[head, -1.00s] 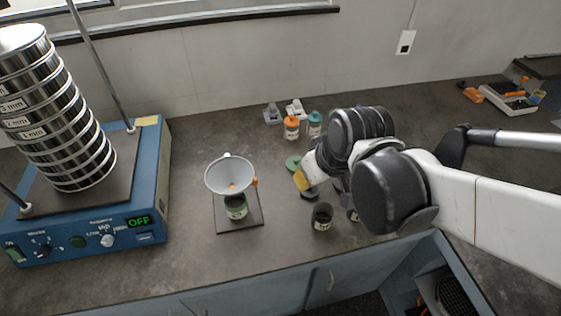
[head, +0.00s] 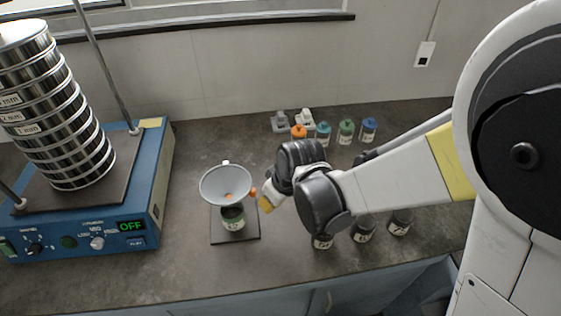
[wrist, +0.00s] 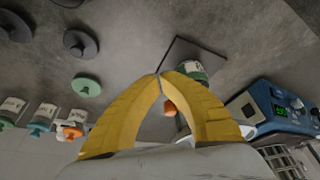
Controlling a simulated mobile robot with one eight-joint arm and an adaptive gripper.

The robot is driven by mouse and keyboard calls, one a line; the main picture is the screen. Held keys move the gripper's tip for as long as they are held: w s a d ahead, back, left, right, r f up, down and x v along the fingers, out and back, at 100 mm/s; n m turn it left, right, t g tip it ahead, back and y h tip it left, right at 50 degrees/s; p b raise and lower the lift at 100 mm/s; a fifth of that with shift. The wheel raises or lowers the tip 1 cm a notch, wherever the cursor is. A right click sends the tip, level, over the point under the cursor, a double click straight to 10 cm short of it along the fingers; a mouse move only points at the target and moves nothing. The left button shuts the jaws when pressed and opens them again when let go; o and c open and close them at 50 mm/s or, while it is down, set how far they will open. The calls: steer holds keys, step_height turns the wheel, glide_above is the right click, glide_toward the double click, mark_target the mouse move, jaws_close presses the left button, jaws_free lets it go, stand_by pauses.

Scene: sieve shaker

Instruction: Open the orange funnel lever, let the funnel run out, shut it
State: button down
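The grey funnel (head: 226,183) is held above a jar (head: 233,219) on a dark square plate (head: 221,237). A small orange patch shows inside the funnel. The orange lever (head: 252,191) sticks out at the funnel's right side. My gripper (head: 265,204) is just right of the lever in the head view. In the wrist view its yellow fingers (wrist: 160,75) meet at the tips, with nothing seen between the tips. An orange knob (wrist: 170,107) shows through the gap behind them.
The blue sieve shaker (head: 100,238) with its sieve stack stands left; its display reads OFF. Several lidded bottles (head: 346,131) stand at the back. The bench between shaker and funnel plate is clear.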

steer(key=shift+w+a+r, duration=0.1)
steer(key=shift+w+a, duration=1.1)
steer(key=shift+a, duration=0.05)
steer(key=shift+b, duration=0.3)
steer(key=shift+w+a+n, duration=0.2)
steer(key=shift+w+n, duration=0.5)
steer(key=shift+w, duration=0.4)
